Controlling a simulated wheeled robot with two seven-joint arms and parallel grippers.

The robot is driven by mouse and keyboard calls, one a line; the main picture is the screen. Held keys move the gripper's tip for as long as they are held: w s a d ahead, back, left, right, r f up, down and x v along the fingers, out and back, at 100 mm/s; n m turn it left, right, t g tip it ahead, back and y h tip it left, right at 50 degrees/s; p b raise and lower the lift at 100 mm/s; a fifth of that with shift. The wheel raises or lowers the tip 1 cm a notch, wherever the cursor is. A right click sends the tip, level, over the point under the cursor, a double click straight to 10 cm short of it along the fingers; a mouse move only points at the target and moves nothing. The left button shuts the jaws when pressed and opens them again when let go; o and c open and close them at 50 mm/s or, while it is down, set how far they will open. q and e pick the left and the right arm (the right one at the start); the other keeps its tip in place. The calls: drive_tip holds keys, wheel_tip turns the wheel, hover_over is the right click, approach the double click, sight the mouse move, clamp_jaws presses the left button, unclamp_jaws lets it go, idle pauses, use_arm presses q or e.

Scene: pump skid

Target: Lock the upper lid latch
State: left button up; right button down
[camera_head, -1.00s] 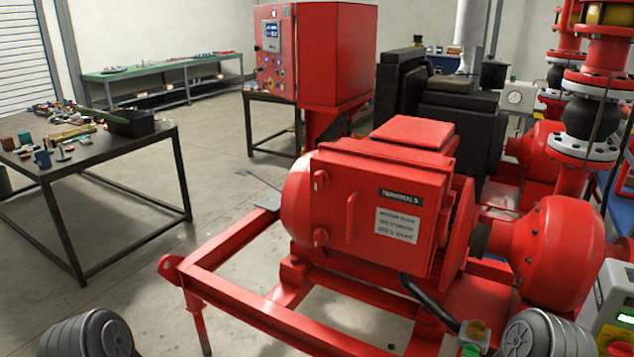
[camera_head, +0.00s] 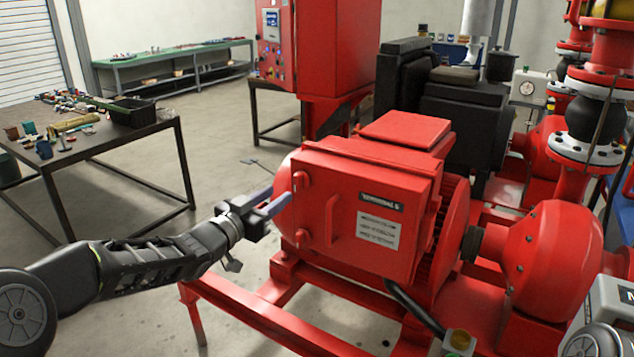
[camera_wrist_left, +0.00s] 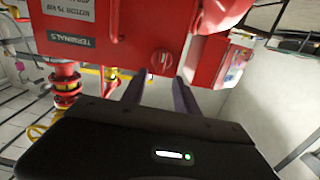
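The red terminal box (camera_head: 370,215) has a lid with a "TERMINALS" label and a vertical handle (camera_head: 332,220). The upper lid latch (camera_head: 302,181) is a small red knob at the lid's left edge; it looks upright. The lower latch (camera_head: 302,238) sits below it. My left gripper (camera_head: 284,199) is at the left of the lid, close to the upper latch; contact cannot be told. Its two fingers stand apart with nothing seen held between them. The left wrist view shows the lid (camera_wrist_left: 75,25) upside down and the spread fingers (camera_wrist_left: 158,92). My right gripper is out of view.
A red frame rail (camera_head: 270,325) runs below the motor. A red control cabinet (camera_head: 325,45) stands behind. A dark table (camera_head: 100,150) with tools is at left, and a green bench (camera_head: 180,55) is at the back. The red pump (camera_head: 550,235) is at right.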

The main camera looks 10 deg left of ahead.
sight(295, 183)
use_arm(q)
drive_tip(key=p+x, duration=0.2)
drive_tip(key=x, duration=0.4)
drive_tip(key=shift+w, duration=0.1)
drive_tip(key=shift+w+d+f, duration=0.15)
drive_tip(key=shift+w+d, duration=0.05)
drive_tip(key=shift+w, duration=0.35)
clamp_jaws()
idle(0.5)
